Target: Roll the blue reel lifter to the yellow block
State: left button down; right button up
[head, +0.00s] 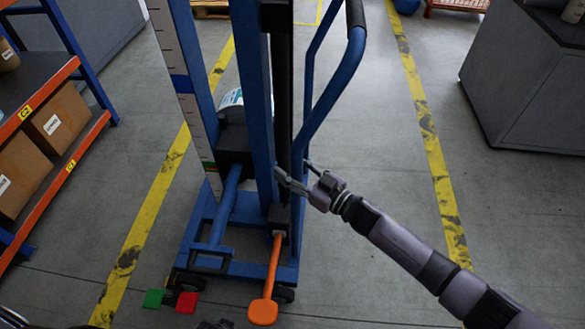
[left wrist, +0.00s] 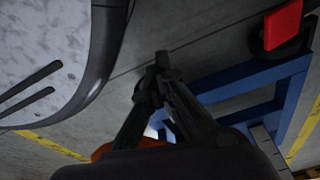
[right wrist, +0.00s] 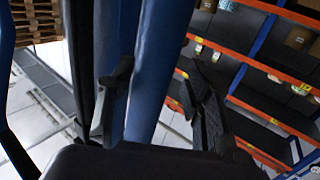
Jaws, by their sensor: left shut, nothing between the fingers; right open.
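The blue reel lifter (head: 262,120) stands upright in the middle of the head view. Its curved push handle (head: 338,90) is on the right side, and its base rests on small dark wheels. An orange pedal (head: 263,311) sticks out toward me; a red pedal (head: 187,302) and a green pedal (head: 153,298) are at its left. My right gripper (head: 290,182) is open beside the mast; blue posts show behind its fingers (right wrist: 158,85) in the right wrist view. My left gripper (left wrist: 160,65) is shut and empty, low near the blue base. I see no yellow block.
An orange-and-blue shelf with cardboard boxes (head: 55,122) stands at the left. A grey cabinet (head: 525,90) stands at the right. Worn yellow floor lines (head: 430,130) run on both sides of the lifter. The floor right of the lifter is clear.

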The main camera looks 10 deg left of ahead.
jog(key=shift+d, duration=0.2)
jog(key=shift+d, duration=0.25)
jog(key=v, duration=1.1)
jog(key=shift+s, duration=0.3)
jog(key=shift+f, duration=0.1)
